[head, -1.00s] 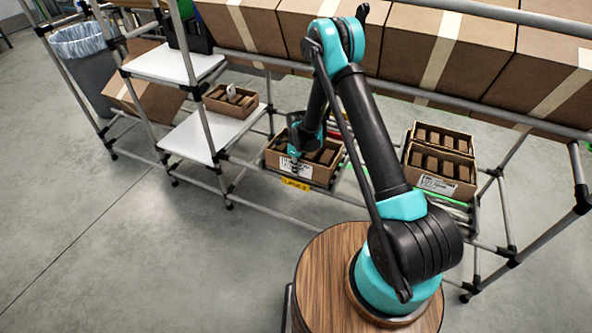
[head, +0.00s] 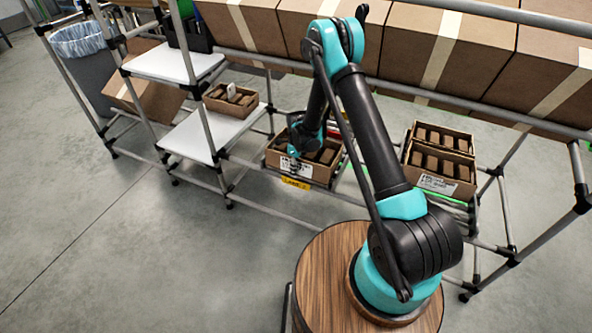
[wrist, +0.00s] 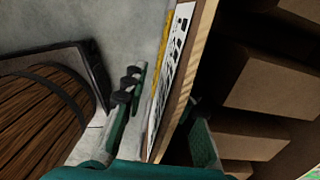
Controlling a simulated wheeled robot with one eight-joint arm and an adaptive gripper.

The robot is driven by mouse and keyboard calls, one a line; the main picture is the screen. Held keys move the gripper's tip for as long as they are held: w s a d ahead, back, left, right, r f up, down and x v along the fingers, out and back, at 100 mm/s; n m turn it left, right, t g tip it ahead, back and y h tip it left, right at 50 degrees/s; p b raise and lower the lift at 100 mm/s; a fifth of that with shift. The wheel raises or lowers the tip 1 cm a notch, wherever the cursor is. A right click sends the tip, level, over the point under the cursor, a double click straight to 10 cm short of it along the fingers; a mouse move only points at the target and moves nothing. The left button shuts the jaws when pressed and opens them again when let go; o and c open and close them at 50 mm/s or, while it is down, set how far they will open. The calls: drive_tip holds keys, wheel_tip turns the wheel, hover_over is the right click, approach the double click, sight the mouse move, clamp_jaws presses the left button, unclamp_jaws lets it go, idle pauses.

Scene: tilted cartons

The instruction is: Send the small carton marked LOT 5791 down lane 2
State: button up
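A small open carton (head: 318,175) with brown blocks inside stands on the middle lane, above a yellow lane tag (head: 297,183). Its front bears a white label; the lot number is too small to read. My gripper (head: 293,162) is at its front wall. In the wrist view, my gripper (wrist: 163,115) has one finger outside the labelled wall (wrist: 178,105) and the other inside the carton. A gap shows between the outer finger and the label, so the fingers look open. Two similar cartons stand on the right lane, the front one (head: 424,184) labelled; its number is also unreadable.
Another small carton (head: 231,100) sits on the white shelf (head: 192,139) at left. Large taped boxes (head: 420,45) line the upper rack. Metal rack tubes surround the lanes. A bin (head: 80,60) and a tilted box (head: 147,95) stand far left.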

drive_tip(key=shift+r, duration=3)
drive_tip(key=shift+o, duration=0.2)
drive_tip(key=o, duration=0.5)
